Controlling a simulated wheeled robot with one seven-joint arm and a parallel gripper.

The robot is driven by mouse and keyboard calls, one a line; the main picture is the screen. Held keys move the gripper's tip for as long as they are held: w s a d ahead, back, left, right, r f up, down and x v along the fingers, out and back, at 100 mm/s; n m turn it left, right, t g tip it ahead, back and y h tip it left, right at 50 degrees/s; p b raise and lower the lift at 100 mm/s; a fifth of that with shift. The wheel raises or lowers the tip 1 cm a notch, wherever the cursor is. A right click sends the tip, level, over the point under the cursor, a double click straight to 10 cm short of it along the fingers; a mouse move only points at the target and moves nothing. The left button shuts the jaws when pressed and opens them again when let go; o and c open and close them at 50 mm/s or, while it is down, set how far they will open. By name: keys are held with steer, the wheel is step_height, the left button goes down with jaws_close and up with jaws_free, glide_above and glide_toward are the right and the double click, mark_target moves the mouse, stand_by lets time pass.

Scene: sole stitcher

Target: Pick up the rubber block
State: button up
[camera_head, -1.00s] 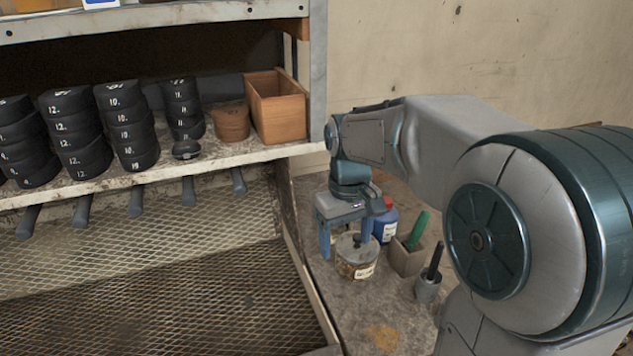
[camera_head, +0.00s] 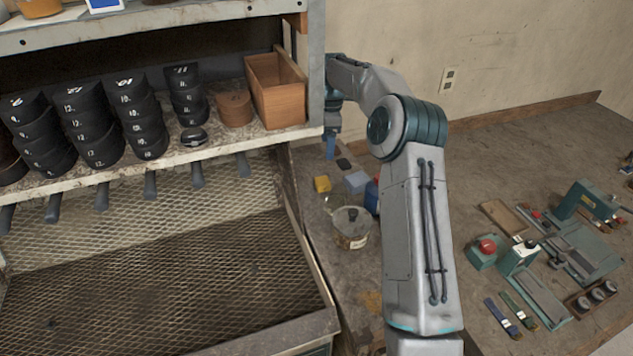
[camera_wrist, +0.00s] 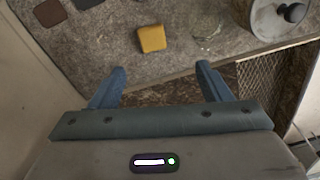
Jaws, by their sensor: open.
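A small yellow block (camera_head: 322,183) lies on the worn bench top beside the shelf's end post. It also shows in the wrist view (camera_wrist: 151,38), just beyond my fingertips and between their lines. A blue-grey block (camera_head: 356,181) stands to its right in the head view. I cannot tell from looks which of these is rubber. My gripper (camera_wrist: 160,68) is open and empty, its two blue fingers wide apart. In the head view one blue finger (camera_head: 330,147) shows behind the yellow block, and the post and my arm hide the rest.
A lidded glass jar (camera_head: 351,232) stands in front of the yellow block, with a clear dish (camera_wrist: 205,38) between them. Flat dark pieces (camera_wrist: 48,12) lie behind it. The shelf post (camera_head: 316,75) is close to my arm. A mesh tray (camera_head: 170,255) lies left.

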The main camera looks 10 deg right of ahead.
steer(key=w+n, duration=0.1)
steer(key=w, duration=0.1)
steer(key=b, duration=0.7)
glide_above(327, 180)
steer(key=shift+n, duration=0.3)
steer(key=f, duration=0.9)
steer(key=shift+w+a+f, duration=0.1)
steer(key=shift+w+a, duration=0.25)
steer(key=f+b, duration=0.3)
steer(key=shift+s+d, duration=0.25)
steer(key=shift+d, duration=0.05)
step_height(327, 180, down, 2)
steer(key=b, duration=0.2)
steer(key=shift+f+b, duration=0.15)
steer(key=shift+b, duration=0.2)
steer(key=shift+s, duration=0.1)
steer(key=c, duration=1.1)
